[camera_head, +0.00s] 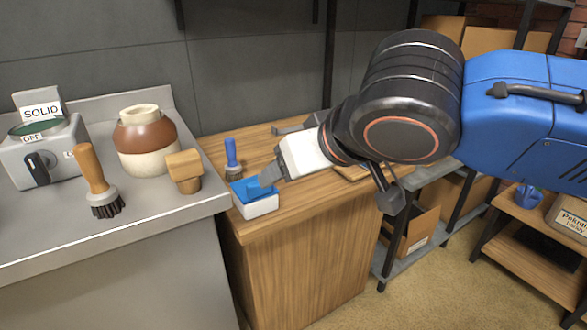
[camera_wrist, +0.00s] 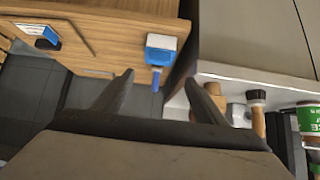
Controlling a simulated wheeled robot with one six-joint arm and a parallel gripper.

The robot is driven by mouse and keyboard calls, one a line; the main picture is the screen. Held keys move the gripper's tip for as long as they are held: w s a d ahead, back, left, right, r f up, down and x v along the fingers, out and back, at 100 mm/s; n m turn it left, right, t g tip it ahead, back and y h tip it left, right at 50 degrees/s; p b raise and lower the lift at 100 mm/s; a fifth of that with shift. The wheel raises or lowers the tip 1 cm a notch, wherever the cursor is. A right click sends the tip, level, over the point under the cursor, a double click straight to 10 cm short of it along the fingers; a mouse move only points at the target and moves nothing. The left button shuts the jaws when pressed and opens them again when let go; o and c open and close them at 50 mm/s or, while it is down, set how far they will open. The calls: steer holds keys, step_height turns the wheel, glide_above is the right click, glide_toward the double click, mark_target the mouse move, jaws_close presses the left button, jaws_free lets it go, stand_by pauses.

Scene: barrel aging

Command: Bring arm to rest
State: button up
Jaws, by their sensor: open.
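My gripper (camera_head: 277,150) is at the end of my arm, which reaches in from the right over the wooden cabinet top in the head view. In the wrist view, its two fingers (camera_wrist: 160,80) stand apart with nothing between them. A white block with a blue top (camera_head: 262,207) sits near the cabinet's front left edge. One finger overlaps its blue part in the head view; I cannot tell whether they touch. A white and blue item also shows beyond the fingers in the wrist view (camera_wrist: 161,41).
A blue-handled brush (camera_head: 232,158) stands on the wooden cabinet (camera_head: 255,238). The grey counter (camera_head: 150,219) at left holds a switch box (camera_head: 43,152), a brown and cream jar (camera_head: 146,140), a wooden-handled brush (camera_head: 95,175) and a wooden stopper (camera_head: 186,170). Shelves with cardboard boxes stand at right.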

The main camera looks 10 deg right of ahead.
steer(key=s+d+f+m+g+h, duration=0.1)
steer(key=s+d+f+m+g, duration=0.1)
steer(key=d+f, duration=0.8)
steer(key=s+d+f+m+g+h, duration=0.2)
steer(key=d+f, duration=0.7)
steer(key=f, duration=0.1)
steer(key=shift+s+d+f, duration=0.35)
stand_by(0.3)
